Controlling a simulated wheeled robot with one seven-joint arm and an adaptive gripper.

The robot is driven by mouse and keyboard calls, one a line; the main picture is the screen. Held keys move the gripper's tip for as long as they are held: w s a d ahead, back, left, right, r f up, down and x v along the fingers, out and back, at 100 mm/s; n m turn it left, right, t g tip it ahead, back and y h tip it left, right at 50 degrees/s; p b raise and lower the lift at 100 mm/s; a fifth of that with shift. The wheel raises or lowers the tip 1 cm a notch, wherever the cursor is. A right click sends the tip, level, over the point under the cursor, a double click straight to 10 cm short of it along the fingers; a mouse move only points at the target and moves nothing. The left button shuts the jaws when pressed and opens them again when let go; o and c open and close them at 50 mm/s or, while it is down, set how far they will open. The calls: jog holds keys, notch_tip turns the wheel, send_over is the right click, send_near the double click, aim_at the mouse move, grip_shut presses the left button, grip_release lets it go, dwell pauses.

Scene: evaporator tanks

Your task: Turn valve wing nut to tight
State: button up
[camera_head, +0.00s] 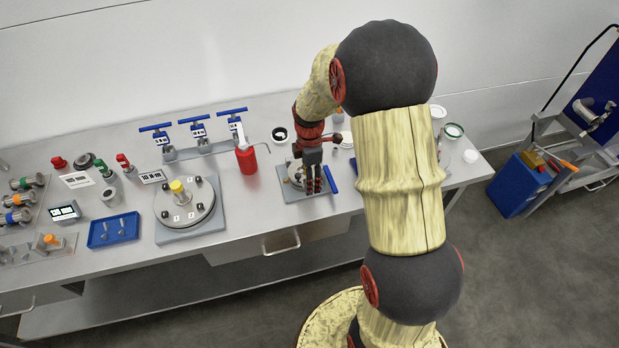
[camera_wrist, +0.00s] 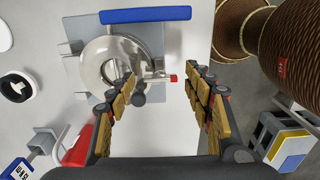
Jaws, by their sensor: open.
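The valve fixture has a round metal body (camera_wrist: 100,62) on a grey plate, with a blue bar (camera_wrist: 145,14) along one side. A short metal stem with a red tip (camera_wrist: 173,78) sticks out from the body, between my fingers. I cannot clearly make out the wing nut; dark grey rounded parts by the stem overlap my left finger. My gripper (camera_wrist: 165,78) is open, one finger on each side of the stem, with nothing visibly clamped. In the head view my gripper (camera_head: 313,182) points down over the fixture, hiding part of it beside the blue bar (camera_head: 331,178).
A red bottle (camera_head: 246,160) stands left of the fixture. Further left are a round flanged lid (camera_head: 186,203), a blue tray (camera_head: 113,230) and blue-handled valves (camera_head: 198,130). A black-and-white ring (camera_wrist: 17,87) lies beside the fixture. The bench's front edge is close to the fixture.

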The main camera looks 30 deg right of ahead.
jog(key=shift+c, duration=0.8)
jog(key=c, duration=0.7)
jog(key=shift+f, duration=0.1)
jog(key=c, duration=0.4)
